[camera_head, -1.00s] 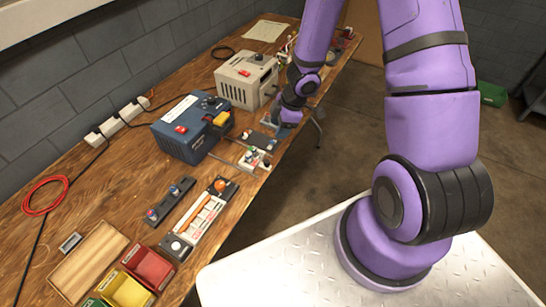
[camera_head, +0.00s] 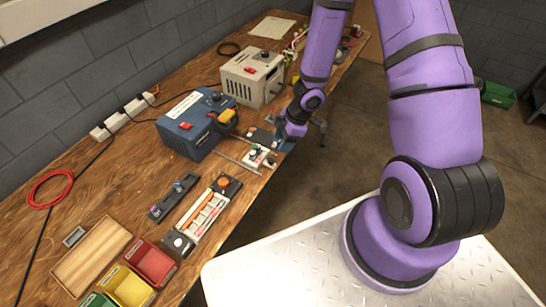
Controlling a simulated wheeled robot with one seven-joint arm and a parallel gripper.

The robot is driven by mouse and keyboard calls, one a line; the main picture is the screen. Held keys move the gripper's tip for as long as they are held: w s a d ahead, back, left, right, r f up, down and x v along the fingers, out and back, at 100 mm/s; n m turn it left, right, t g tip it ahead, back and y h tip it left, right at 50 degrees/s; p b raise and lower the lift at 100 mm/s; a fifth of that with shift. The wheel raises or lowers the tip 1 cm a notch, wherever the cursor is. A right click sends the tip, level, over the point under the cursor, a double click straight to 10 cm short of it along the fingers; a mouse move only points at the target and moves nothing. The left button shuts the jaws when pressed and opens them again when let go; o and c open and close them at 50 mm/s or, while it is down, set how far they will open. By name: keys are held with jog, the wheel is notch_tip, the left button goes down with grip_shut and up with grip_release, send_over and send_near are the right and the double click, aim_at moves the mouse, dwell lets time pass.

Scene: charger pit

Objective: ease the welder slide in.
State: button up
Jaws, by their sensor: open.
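A blue machine box (camera_head: 190,138) with a red button on top stands on the wooden bench. A yellow-and-black part (camera_head: 228,117) sits at its right side. Thin metal rods (camera_head: 238,163) reach from near the box towards the bench's front edge. I cannot tell for certain which part is the welder slide. My gripper (camera_head: 279,143) is open, low over the bench's front edge, right of the blue box and beside a small light control board (camera_head: 258,158). Its fingertips are small and partly hidden by my wrist, and I see no object between them.
A beige machine box (camera_head: 250,80) stands behind the blue one. Nearer are a long tool strip (camera_head: 203,213), a wooden tray (camera_head: 92,258) and red (camera_head: 152,262), yellow (camera_head: 127,288) and green bins. A power strip (camera_head: 118,123) and red cable (camera_head: 48,188) lie along the wall side.

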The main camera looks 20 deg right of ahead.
aim_at(272, 159)
jog(key=shift+x, duration=4.2)
jog(key=shift+f, duration=0.1)
grip_shut()
